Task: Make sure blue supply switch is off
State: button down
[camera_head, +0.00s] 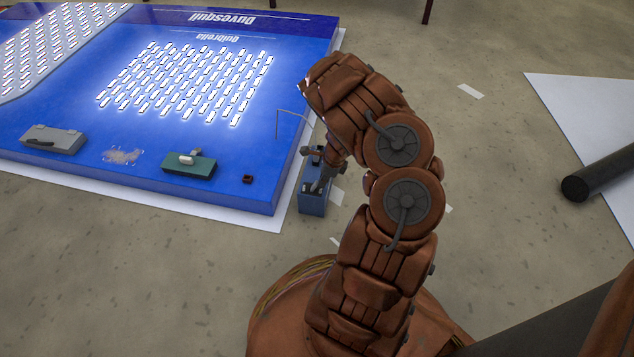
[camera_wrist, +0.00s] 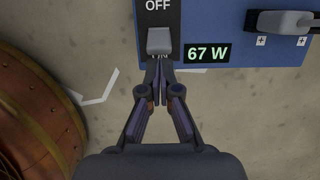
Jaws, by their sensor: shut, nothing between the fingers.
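The blue supply box (camera_head: 312,204) stands on the floor beside the lightbox in the head view. Its blue face (camera_wrist: 222,18) shows at the top of the wrist view. There, a black switch plate reads OFF at its upper end. The grey switch lever (camera_wrist: 158,40) lies towards the lower end, over partly hidden lettering that looks like ON. A green display (camera_wrist: 207,53) reads 67 W. My gripper (camera_wrist: 159,72) is shut and empty, its fingertips just below the lever in the picture. I cannot tell whether they touch it. In the head view my gripper (camera_head: 320,184) is at the box.
The blue lightbox (camera_head: 240,188) has many lit white LEDs and lies left of the box. A grey case (camera_head: 52,138) and a green block (camera_head: 189,166) sit on it. A dark cylinder (camera_head: 598,177) lies on a white sheet at right. A grey handle-like part (camera_wrist: 285,22) is on the box's right.

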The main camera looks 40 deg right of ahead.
jog(key=shift+w+a, duration=0.35)
jog(key=shift+w, duration=0.15)
jog(key=shift+s+d+f, duration=0.1)
jog(key=shift+s, duration=0.05)
jog(key=shift+s+d+b, duration=0.1)
jog(key=shift+b, duration=0.3)
jog(key=shift+s+d, duration=0.15)
jog(key=shift+s, duration=0.1)
jog(key=w+a+p+v, duration=0.1)
jog(key=v, duration=0.6)
jog(key=shift+w, duration=0.15)
dwell(0.4)
